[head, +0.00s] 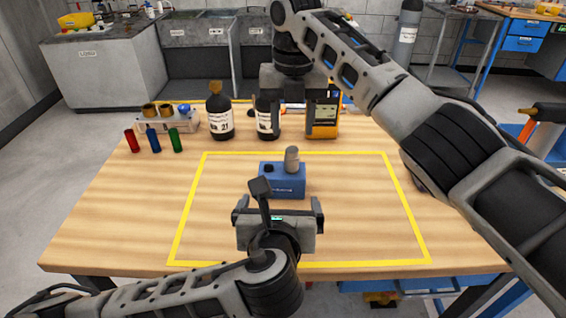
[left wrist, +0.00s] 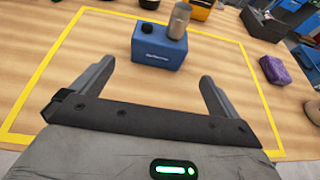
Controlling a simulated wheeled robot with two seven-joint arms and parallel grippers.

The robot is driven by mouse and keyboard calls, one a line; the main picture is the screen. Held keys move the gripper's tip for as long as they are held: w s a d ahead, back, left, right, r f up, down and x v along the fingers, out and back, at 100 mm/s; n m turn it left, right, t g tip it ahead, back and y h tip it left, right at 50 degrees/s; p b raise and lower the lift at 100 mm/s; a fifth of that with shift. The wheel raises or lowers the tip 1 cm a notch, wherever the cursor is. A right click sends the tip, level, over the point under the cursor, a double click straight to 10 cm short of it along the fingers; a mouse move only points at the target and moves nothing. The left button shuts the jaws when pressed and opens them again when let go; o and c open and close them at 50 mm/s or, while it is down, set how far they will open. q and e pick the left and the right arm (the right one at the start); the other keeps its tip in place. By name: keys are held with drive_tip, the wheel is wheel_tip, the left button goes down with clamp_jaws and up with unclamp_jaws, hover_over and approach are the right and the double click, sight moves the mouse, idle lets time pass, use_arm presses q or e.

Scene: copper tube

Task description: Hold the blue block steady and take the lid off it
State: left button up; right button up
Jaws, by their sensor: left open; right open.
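The blue block (head: 285,181) stands inside the yellow outline on the table. In the left wrist view the block (left wrist: 160,50) is beyond the fingertips. A grey-tan cylinder (head: 292,158), which looks like the lid, stands upright on its top right; it also shows in the left wrist view (left wrist: 179,20). A small black knob (head: 268,167) is on its top left. My left gripper (head: 277,207) is open and empty, in front of the block and apart from it. My right gripper (head: 289,125) is open and empty, behind and above the block, not touching it.
Dark bottles (head: 219,118) and a yellow meter (head: 323,117) stand at the back, partly behind my right gripper. Red, blue and green small tubes (head: 153,139) and a rack (head: 166,121) are at back left. The yellow-outlined area (head: 385,210) around the block is clear.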

sight(282, 176)
use_arm(q)
drive_tip(key=shift+w+f, duration=0.2)
drive_tip(key=shift+w, duration=0.25)
use_arm(e)
drive_tip(key=shift+s+r, duration=0.1)
drive_tip(key=shift+s, duration=0.15)
use_arm(q)
drive_tip(key=x, duration=1.3)
drive_tip(key=shift+w+a+f, duration=0.1)
drive_tip(key=shift+w, duration=0.2)
